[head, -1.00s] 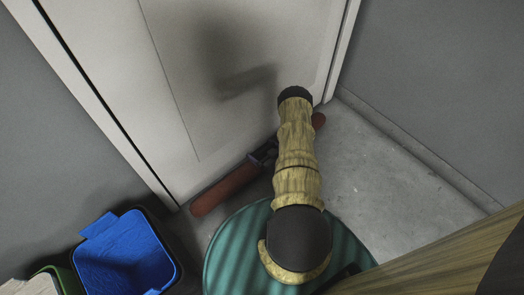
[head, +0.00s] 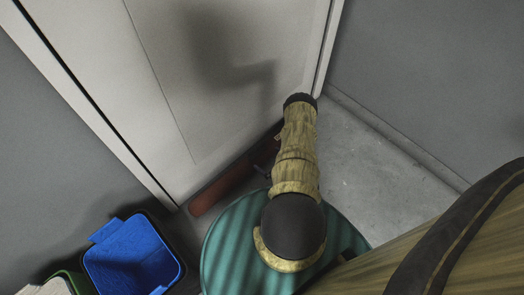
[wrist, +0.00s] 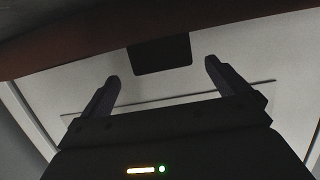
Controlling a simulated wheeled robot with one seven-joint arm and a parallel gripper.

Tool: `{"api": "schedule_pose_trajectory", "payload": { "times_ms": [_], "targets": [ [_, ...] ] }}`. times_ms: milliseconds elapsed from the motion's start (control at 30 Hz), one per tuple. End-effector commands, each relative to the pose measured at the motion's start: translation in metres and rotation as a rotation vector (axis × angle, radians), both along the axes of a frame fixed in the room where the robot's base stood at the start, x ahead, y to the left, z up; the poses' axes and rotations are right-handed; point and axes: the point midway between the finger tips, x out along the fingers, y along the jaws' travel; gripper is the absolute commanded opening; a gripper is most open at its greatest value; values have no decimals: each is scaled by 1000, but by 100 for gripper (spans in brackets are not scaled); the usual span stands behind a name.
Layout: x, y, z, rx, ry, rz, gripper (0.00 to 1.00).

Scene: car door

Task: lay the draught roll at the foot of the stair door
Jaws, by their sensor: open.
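The draught roll (head: 222,187) is a long reddish-brown cylinder lying on the floor along the foot of the pale stair door (head: 205,90). My arm hides its right end in the head view. In the wrist view the roll (wrist: 70,35) crosses the top as a brown band, with a dark rectangular block (wrist: 160,55) at its middle. My gripper (wrist: 162,72) is open, its two fingers spread on either side of that block in the picture, their tips apart from the roll. In the head view the gripper is mostly hidden by my arm.
A blue bin (head: 132,255) stands at lower left, beside a green-rimmed container (head: 72,281). Grey walls flank the door. Bare concrete floor (head: 375,165) is clear to the right, up to the right wall (head: 430,80).

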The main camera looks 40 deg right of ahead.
Motion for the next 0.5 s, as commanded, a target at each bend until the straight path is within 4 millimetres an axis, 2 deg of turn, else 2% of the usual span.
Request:
{"api": "schedule_pose_trajectory", "payload": {
  "times_ms": [100, 200, 500],
  "targets": [
    [-15, -2, 7, 0, 2, -1, 100],
    [-21, -3, 8, 1, 0, -1, 100],
    [-22, -3, 6, 0, 0, 0, 100]
  ]
}}
